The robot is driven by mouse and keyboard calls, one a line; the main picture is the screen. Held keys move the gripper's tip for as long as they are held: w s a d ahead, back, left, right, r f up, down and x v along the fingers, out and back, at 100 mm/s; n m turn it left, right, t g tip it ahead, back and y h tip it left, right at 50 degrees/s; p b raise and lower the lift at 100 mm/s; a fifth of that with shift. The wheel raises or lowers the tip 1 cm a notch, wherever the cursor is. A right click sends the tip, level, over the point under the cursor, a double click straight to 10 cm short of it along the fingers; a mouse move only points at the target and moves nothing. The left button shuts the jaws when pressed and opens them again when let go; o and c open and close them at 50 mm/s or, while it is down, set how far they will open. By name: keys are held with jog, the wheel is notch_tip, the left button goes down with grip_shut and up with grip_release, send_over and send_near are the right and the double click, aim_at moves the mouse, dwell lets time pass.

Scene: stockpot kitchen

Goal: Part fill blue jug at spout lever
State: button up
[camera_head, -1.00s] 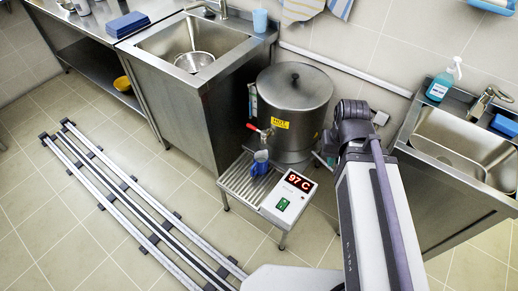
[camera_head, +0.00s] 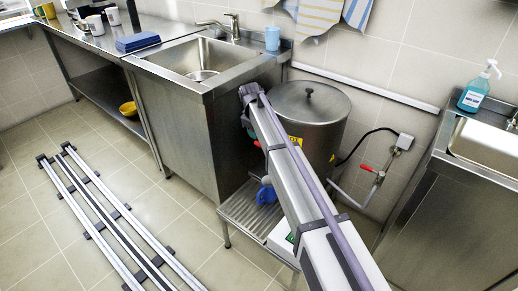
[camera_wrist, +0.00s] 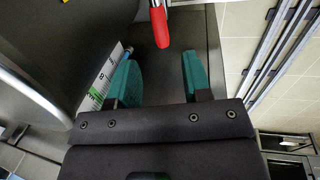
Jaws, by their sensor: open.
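The blue jug (camera_head: 266,193) stands on the slatted drip tray (camera_head: 236,214) below the spout; my arm partly covers it, and its contents cannot be seen. The stockpot (camera_head: 328,116) stands behind my arm, and its spout is mostly hidden. The red spout lever (camera_wrist: 160,27) shows in the wrist view, just beyond and roughly between my fingertips, apart from them. My gripper (camera_wrist: 158,64) is open and empty, with teal fingers on either side. In the head view it is mostly hidden behind my arm, beside the pot's left side.
A marked strip (camera_wrist: 105,78) lies close to the left finger, near the pot wall. The left sink cabinet (camera_head: 180,135) stands close to the gripper. A red-handled valve (camera_head: 368,168) is right of the pot. Floor rails (camera_head: 110,215) run at left.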

jog(key=f+b, duration=0.1)
jog(key=f, duration=0.1)
jog(key=f+b, duration=0.2)
jog(key=f, duration=0.1)
jog(key=w+f+b, duration=0.1)
jog(key=f+b, duration=0.1)
jog(key=shift+d+f, duration=0.2)
jog(key=shift+d, duration=0.15)
jog(key=shift+r, duration=0.15)
grip_shut()
